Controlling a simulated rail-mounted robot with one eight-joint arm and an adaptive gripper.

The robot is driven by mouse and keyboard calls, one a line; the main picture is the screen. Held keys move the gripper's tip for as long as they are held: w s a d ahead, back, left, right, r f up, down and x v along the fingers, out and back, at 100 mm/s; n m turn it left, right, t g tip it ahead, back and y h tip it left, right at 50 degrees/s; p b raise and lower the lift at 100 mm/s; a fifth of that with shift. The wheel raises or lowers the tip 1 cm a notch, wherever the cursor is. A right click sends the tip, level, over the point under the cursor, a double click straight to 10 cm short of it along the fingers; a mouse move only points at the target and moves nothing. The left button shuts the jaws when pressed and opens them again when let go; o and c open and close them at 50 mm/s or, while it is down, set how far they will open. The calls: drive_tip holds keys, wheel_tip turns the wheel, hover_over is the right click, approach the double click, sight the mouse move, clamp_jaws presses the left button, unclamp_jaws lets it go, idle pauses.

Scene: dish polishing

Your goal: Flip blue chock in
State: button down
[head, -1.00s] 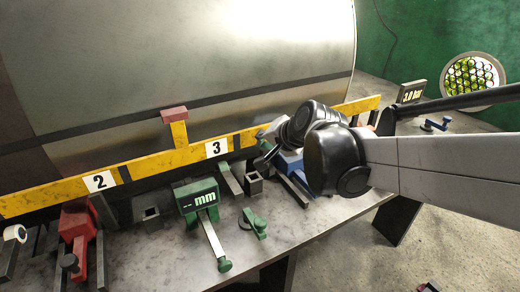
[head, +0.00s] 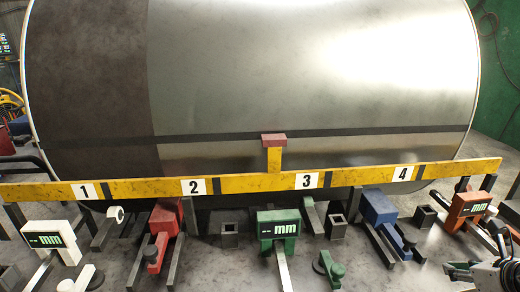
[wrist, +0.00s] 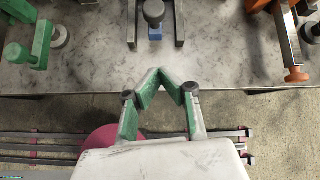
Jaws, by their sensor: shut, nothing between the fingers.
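The blue chock (head: 378,208) sits on the bench below number 4 of the yellow strip, against the lower side of the big metal drum (head: 300,80). Its dark rails and a blue lever with a round knob (head: 409,241) extend toward the bench's front. In the wrist view a dark knob (wrist: 153,12) and a small blue piece (wrist: 155,33) show between two dark rails at the top. My gripper (wrist: 163,75) is shut and empty, its green-padded fingers meeting just off the bench's front edge, apart from the knob.
An orange gauge (head: 468,205) stands right of the blue chock. A green gauge (head: 278,225), a green handle (head: 328,265), a red chock (head: 163,225) and a white gauge (head: 50,240) stand to its left. Open floor (wrist: 255,125) lies before the bench.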

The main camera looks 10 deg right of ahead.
drive_tip(key=s+m, duration=0.1)
drive_tip(key=s, duration=0.1)
drive_tip(key=b, duration=0.3)
approach(410, 261)
wheel_tip(410, 261, down, 3)
drive_tip(key=shift+w, duration=0.1)
drive_tip(key=w, duration=0.3)
drive_tip(key=shift+d+f, duration=0.1)
drive_tip(key=shift+w+m, duration=0.3)
drive_tip(key=shift+w, duration=0.4)
drive_tip(key=shift+d, duration=0.1)
